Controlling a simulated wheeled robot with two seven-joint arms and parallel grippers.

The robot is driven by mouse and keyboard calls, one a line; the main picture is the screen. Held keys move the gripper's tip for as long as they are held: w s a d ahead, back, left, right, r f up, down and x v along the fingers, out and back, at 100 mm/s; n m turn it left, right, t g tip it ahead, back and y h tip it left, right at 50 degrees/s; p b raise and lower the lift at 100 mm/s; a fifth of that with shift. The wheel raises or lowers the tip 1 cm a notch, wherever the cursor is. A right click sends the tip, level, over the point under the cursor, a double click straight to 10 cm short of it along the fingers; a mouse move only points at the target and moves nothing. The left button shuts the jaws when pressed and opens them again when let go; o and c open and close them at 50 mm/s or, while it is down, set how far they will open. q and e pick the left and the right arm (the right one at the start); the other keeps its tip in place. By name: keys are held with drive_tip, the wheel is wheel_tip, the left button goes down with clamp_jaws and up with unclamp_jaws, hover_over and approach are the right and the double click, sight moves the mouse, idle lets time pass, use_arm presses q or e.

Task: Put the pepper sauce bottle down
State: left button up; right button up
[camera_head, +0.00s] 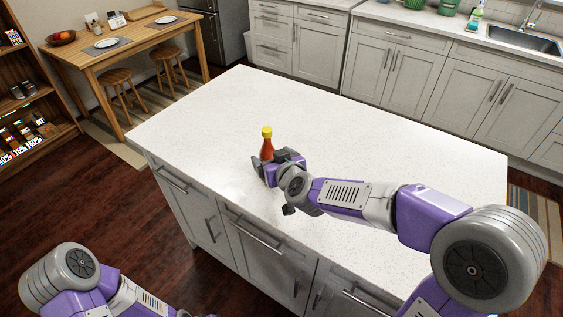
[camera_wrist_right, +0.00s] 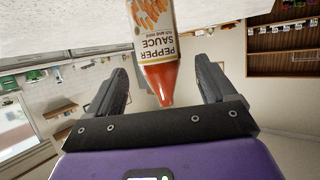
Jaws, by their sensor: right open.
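The pepper sauce bottle (camera_head: 267,147), red with a yellow cap, stands upright on the white island countertop (camera_head: 330,130). My right gripper (camera_head: 272,165) is at the bottle, low over the countertop, and its wrist hides part of the fingers. In the right wrist view the bottle (camera_wrist_right: 157,45) appears upside down, with its label readable and its red neck between the fingers. The fingers of my right gripper (camera_wrist_right: 161,80) are open, with a gap on each side of the bottle. My left arm shows at the bottom left, but its gripper is out of the picture.
The countertop around the bottle is otherwise bare, and its front edge is close below my right gripper. A wooden dining table (camera_head: 120,45) with stools stands at the back left. Grey cabinets and a sink (camera_head: 525,40) line the back right.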

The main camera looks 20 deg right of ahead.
drive_tip(key=p+v, duration=0.3)
drive_tip(key=v, duration=0.5)
drive_tip(key=shift+s, duration=0.2)
drive_tip(key=shift+r, duration=0.1)
